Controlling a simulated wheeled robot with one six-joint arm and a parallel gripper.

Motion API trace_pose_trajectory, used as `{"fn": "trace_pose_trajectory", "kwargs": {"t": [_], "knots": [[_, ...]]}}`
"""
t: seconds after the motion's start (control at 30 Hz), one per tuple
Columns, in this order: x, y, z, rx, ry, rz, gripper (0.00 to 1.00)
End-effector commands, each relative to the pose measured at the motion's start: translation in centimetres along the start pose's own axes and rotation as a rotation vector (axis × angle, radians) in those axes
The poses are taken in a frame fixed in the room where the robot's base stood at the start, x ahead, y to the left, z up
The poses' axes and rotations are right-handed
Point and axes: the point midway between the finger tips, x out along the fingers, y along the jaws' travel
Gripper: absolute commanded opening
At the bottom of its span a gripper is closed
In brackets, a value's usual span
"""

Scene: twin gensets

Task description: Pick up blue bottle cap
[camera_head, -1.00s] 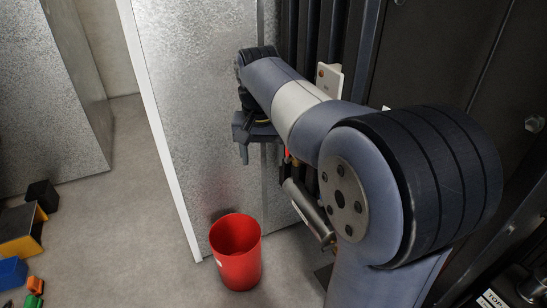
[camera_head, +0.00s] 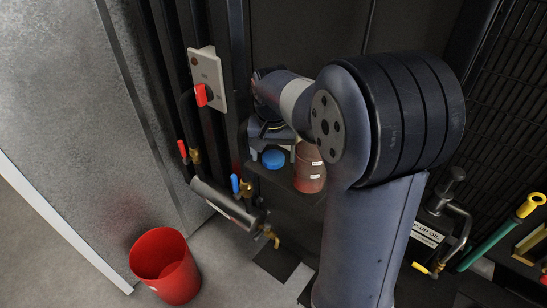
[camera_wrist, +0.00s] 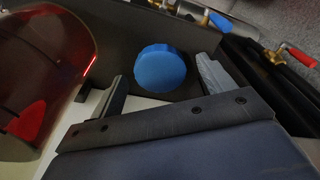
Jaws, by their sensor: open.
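The blue bottle cap (camera_head: 273,158) is a round blue disc near a dark shelf in the head view. In the wrist view the blue cap (camera_wrist: 160,68) shows near the middle, just beyond the fingertips and roughly between them. My gripper (camera_head: 272,146) is open and empty, right above the cap in the head view. In the wrist view my gripper (camera_wrist: 163,82) has its two fingers apart, one on each side of the cap. I cannot tell whether a finger touches it. What lies under the cap is mostly hidden.
A reddish translucent bottle (camera_head: 309,168) stands close to the right of the cap; it looms at the left in the wrist view (camera_wrist: 42,75). A red-knobbed switch plate (camera_head: 207,82), a pipe cylinder (camera_head: 222,198) and valves are nearby. A red bin (camera_head: 166,268) stands on the floor.

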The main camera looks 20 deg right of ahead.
Motion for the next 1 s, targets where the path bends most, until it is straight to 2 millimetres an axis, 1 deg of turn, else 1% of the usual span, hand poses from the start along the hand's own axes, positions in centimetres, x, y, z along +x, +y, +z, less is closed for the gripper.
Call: {"fn": "trace_pose_trajectory", "kwargs": {"t": [0.03, 0.07, 0.6, 1.0], "knots": [[-0.01, 0.00, 0.00, 0.000, 0.000, 0.000, 0.77], [-0.01, 0.00, -0.01, 0.000, 0.000, 0.000, 0.75], [-0.04, 0.00, 0.00, 0.000, 0.000, 0.000, 0.30], [-0.37, -0.14, 0.14, 0.000, 0.001, 0.000, 0.29]]}}
